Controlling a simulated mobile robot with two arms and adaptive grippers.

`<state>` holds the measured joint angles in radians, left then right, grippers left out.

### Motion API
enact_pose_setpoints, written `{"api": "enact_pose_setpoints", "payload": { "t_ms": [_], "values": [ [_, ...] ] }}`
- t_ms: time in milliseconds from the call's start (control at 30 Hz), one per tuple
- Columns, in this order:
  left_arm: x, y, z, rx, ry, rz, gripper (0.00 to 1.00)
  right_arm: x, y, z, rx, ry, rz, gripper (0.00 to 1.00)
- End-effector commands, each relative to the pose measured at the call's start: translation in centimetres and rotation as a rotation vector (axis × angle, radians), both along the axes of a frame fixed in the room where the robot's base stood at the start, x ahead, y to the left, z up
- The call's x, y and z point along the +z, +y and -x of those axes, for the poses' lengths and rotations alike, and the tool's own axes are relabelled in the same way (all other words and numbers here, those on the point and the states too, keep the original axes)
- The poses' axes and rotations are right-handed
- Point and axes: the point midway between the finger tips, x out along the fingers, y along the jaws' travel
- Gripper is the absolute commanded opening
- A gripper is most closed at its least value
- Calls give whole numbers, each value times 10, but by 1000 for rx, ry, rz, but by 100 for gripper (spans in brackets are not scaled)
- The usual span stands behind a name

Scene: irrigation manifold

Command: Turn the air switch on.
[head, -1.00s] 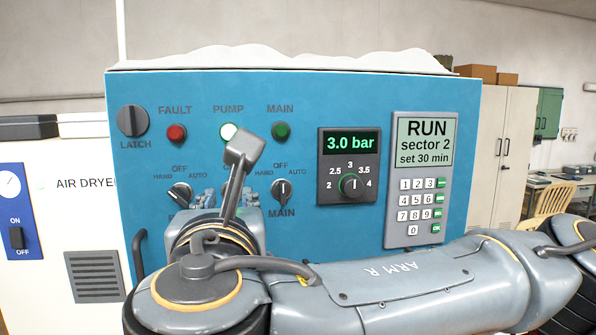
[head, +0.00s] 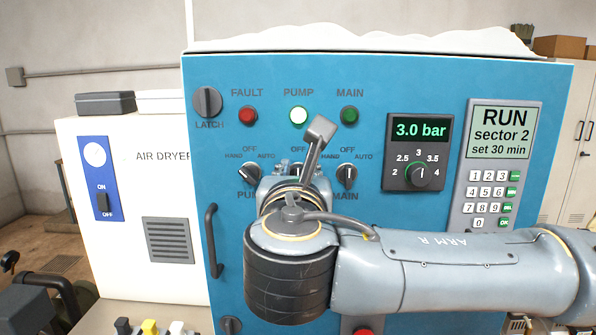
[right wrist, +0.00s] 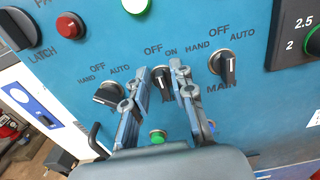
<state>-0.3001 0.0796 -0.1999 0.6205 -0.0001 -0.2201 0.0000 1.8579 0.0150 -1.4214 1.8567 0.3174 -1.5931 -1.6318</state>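The blue control panel (head: 225,90) faces me. Its middle selector knob (right wrist: 163,82), marked OFF and ON, shows in the right wrist view with its pointer towards OFF. My right gripper (right wrist: 161,72) is open at the panel, with one finger on each side of this knob. I cannot tell whether the fingers touch it. In the head view my right wrist covers most of the knob. My left gripper is not in view.
The PUMP knob (right wrist: 107,95) and MAIN knob (right wrist: 226,68) stand close on either side. A green button (right wrist: 157,136) lies below. The white air dryer (head: 125,225) at left has its own ON/OFF rocker (head: 103,203). A handle (head: 212,240) sticks out at the panel's left edge.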

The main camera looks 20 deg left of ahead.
Motion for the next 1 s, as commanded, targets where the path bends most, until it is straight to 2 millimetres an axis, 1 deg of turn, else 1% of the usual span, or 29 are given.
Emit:
{"api": "enact_pose_setpoints", "payload": {
  "t_ms": [167,367,700,1000],
  "values": [
    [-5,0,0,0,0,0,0,-2,0,0,0,6,-18,0],
    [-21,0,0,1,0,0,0,-5,-1,0,0,29,-98,0],
    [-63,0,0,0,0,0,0,-8,-5,-1,-1,105,-360,0],
    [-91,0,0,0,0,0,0,-8,-7,-2,-1,171,-587,0]
  ]
}}
